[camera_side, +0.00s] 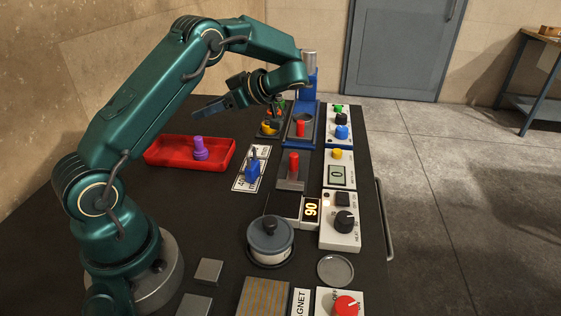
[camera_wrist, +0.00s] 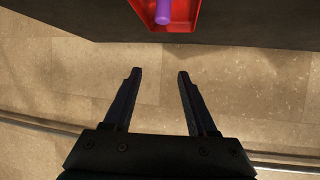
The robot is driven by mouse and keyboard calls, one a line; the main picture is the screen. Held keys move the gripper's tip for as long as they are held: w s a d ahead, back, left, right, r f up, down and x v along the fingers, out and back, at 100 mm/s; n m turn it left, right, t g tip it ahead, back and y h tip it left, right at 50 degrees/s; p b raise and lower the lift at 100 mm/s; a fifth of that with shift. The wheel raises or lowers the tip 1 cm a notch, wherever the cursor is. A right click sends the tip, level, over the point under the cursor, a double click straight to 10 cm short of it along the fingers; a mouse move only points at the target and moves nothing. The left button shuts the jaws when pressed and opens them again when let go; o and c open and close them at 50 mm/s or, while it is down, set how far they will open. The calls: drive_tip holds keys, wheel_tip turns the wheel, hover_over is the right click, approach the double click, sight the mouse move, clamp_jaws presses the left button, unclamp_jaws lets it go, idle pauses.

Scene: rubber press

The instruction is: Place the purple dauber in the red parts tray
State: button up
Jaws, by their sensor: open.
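The purple dauber (camera_side: 200,149) stands upright in the red parts tray (camera_side: 165,153) at the left of the bench in the side view. My gripper (camera_side: 208,110) is open and empty, above and behind the tray, apart from the dauber. In the wrist view my gripper (camera_wrist: 160,72) has its two fingers spread with nothing between them. The dauber (camera_wrist: 163,11) and part of the tray (camera_wrist: 193,12) show at the top edge of that view, cut off by the frame.
Right of the tray is a blue toggle switch (camera_side: 252,172) on a white plate. Bare bench lies in front of the tray.

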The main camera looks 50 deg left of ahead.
drive_tip(key=s+d+r+m+t+h, duration=0.1)
drive_tip(key=s+d+m+t+h, duration=0.2)
drive_tip(key=d+m, duration=0.5)
drive_tip(key=s+d+r+m+t+h, duration=0.1)
drive_tip(key=s+d+m+t+h, duration=0.2)
drive_tip(key=d+m, duration=0.5)
drive_tip(key=s+d+r+m+t+h, duration=0.1)
drive_tip(key=s+d+m+t+h, duration=0.2)
drive_tip(key=d+m+t, duration=0.3)
drive_tip(key=d+m+h, duration=0.1)
drive_tip(key=d+m, duration=0.1)
drive_tip(key=d, duration=0.1)
drive_tip(key=shift+r+m+t, duration=0.3)
